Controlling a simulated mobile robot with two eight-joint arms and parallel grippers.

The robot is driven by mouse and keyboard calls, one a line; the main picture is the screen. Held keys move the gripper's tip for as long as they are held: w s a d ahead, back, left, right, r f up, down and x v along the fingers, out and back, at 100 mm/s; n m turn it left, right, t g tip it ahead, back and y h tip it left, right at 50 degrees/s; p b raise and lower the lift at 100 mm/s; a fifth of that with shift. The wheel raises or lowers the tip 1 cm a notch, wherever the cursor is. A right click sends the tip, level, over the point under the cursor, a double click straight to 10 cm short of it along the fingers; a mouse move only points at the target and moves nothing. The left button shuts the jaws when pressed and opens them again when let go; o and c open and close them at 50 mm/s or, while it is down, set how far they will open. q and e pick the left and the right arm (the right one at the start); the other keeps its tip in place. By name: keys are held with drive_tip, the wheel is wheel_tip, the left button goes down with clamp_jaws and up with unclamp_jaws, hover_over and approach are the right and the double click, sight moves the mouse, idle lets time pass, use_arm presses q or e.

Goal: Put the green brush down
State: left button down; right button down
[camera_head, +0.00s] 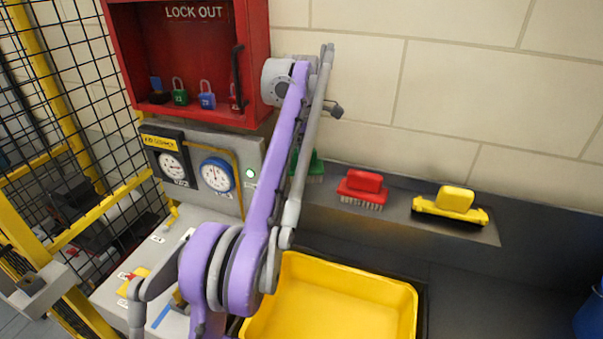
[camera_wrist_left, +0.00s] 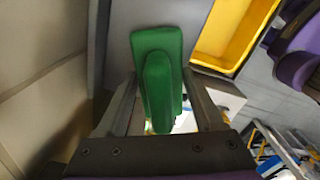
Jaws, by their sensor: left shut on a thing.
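The green brush (camera_wrist_left: 157,70) is between the two fingers of my left gripper (camera_wrist_left: 160,82) in the left wrist view, and the gripper is shut on it. In the head view the green brush (camera_head: 316,166) shows just right of my purple arm, which hides part of it. It is at about the height of the other brushes, at the left part of the grey shelf (camera_head: 400,217). I cannot tell whether its bristles touch the shelf. My left gripper is hidden behind the arm in the head view. My right gripper is not in view.
A red brush (camera_head: 362,189) and a yellow brush (camera_head: 452,204) rest on the shelf to the right. A yellow tray (camera_head: 395,312) stands below. A red lockout box (camera_head: 190,60) and gauges (camera_head: 216,174) are at the left, beside a wire-mesh fence (camera_head: 85,90).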

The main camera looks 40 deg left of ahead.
use_arm(q)
drive_tip(key=f, duration=0.3)
drive_tip(key=shift+w+f, duration=0.15)
drive_tip(key=shift+w, duration=0.05)
drive_tip(key=shift+s, duration=0.15)
drive_tip(key=shift+f+b, duration=0.1)
drive_tip(key=shift+b, duration=0.2)
unclamp_jaws()
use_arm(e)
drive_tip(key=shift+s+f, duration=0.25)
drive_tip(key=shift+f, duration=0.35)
use_arm(q)
drive_tip(key=r, duration=0.2)
drive_tip(key=r+p, duration=0.1)
drive_tip(key=r, duration=0.2)
drive_tip(key=r+p, duration=0.1)
drive_tip(key=r, duration=0.2)
drive_tip(key=shift+w, duration=0.25)
drive_tip(key=shift+s, duration=0.1)
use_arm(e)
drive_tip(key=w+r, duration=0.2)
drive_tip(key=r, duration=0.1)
use_arm(q)
drive_tip(key=shift+s, duration=0.1)
